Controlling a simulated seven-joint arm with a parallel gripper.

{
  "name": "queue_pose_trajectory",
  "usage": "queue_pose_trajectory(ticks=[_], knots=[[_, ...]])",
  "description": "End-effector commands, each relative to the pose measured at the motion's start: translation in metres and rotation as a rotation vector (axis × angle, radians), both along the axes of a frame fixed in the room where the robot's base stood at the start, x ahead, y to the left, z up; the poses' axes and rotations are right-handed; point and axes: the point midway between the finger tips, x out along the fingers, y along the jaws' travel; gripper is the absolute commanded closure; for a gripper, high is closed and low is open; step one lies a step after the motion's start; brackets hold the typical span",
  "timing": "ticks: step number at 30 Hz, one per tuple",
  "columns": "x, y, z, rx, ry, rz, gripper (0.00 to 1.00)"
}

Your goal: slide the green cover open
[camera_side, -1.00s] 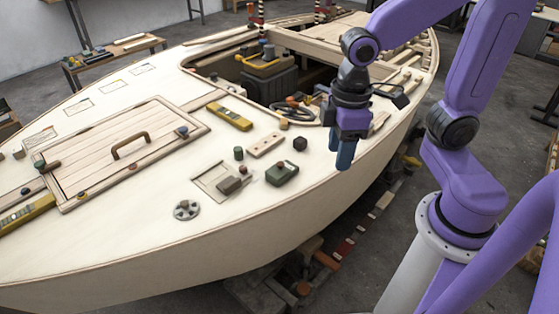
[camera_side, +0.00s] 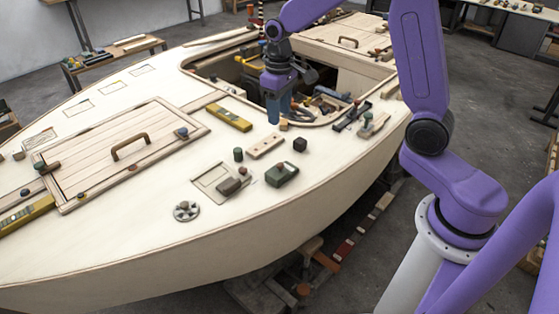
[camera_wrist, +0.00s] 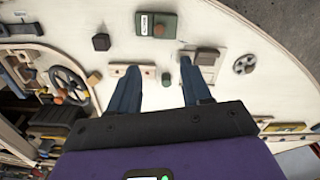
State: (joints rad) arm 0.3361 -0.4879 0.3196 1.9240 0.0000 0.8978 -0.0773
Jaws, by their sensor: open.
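A small dark green cover (camera_side: 282,175) sits on the pale deck towards the near edge of the hull, with a light patch and a small knob on top. In the wrist view the green cover (camera_wrist: 168,21) is at the top middle, beyond my fingertips, with a white label at its left. My gripper (camera_side: 279,117) hangs fingers down near the cockpit opening, above and behind the cover in the side view, apart from it. In the wrist view my gripper (camera_wrist: 159,65) has its two blue fingers spread with nothing held between them.
Near the cover are a dark block (camera_side: 300,144), a wooden strip with red dots (camera_side: 265,147), a dark green cylinder (camera_side: 238,154) and a brown block (camera_side: 229,187) on a recessed panel. A round grey wheel (camera_side: 186,210) lies at the left. Bare deck lies right of the cover.

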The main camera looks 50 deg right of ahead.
Motion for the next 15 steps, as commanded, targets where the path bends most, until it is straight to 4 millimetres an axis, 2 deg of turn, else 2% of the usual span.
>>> queue_pose_trajectory(ticks=[5,15], knots=[[0.001,-0.001,-0.013,-0.001,0.004,-0.004,0.52],[0.000,-0.001,-0.073,-0.001,0.006,-0.004,0.52]])
